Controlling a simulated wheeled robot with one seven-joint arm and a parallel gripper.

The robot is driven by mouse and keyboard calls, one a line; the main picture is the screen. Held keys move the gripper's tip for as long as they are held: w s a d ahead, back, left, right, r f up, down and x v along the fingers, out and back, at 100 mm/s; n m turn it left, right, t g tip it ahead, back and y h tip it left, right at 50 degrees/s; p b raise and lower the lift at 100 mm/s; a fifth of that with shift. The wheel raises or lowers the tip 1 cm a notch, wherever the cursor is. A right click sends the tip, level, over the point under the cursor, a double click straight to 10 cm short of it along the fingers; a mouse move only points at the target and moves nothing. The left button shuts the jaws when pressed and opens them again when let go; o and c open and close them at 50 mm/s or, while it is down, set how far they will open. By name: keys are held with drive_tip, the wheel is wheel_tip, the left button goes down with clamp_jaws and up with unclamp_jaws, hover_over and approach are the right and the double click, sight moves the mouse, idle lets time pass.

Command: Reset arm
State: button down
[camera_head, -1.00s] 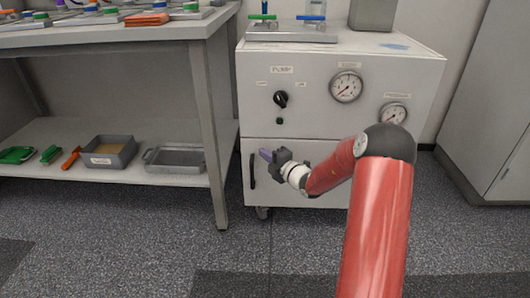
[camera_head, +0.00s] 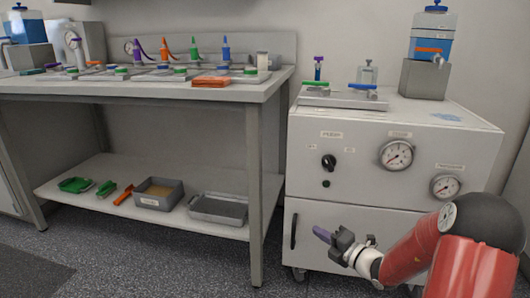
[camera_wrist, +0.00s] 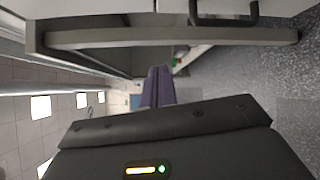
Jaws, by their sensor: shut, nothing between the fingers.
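My gripper (camera_head: 322,233) is in front of the lower door of the white pump cabinet (camera_head: 310,165), at the lower right of the head view. Its purple fingers are together with nothing between them, pointing left. They also show in the wrist view (camera_wrist: 158,86), at the middle. My red arm (camera_head: 415,250) is bent and comes in from the lower right corner. The gripper appears apart from the cabinet door, though the exact gap is hard to tell.
A workbench (camera_head: 180,93) with several small fittings stands at left. A blue-filled container (camera_head: 430,45) stands on a grey block on the cabinet. The floor at lower left is clear.

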drive_tip(key=s+a+r+n+g+p, duration=0.1)
drive_tip(key=s+a+r+n+g, duration=0.55)
drive_tip(key=n, duration=0.55)
drive_tip(key=s+a+r+n+g+p, duration=0.1)
drive_tip(key=s+a+r+n+g, duration=0.25)
drive_tip(key=s+a+n, duration=0.6)
drive_tip(key=s+d+r+n+h+p, duration=0.1)
drive_tip(key=s+d+r+n+h, duration=0.1)
drive_tip(key=s+n, duration=0.3)
drive_tip(key=s+d+r+n+t+h+p, duration=0.1)
drive_tip(key=s+d+r+n+h, duration=0.2)
drive_tip(key=s+n, duration=0.3)
drive_tip(key=s+d+r+n+h+p, duration=0.1)
drive_tip(key=s+d+n+h, duration=0.3)
drive_tip(key=n, duration=0.8)
drive_tip(key=shift+s+d+r+h, duration=0.4)
drive_tip(key=shift+s+r+h, duration=0.1)
drive_tip(key=shift+s+r, duration=0.4)
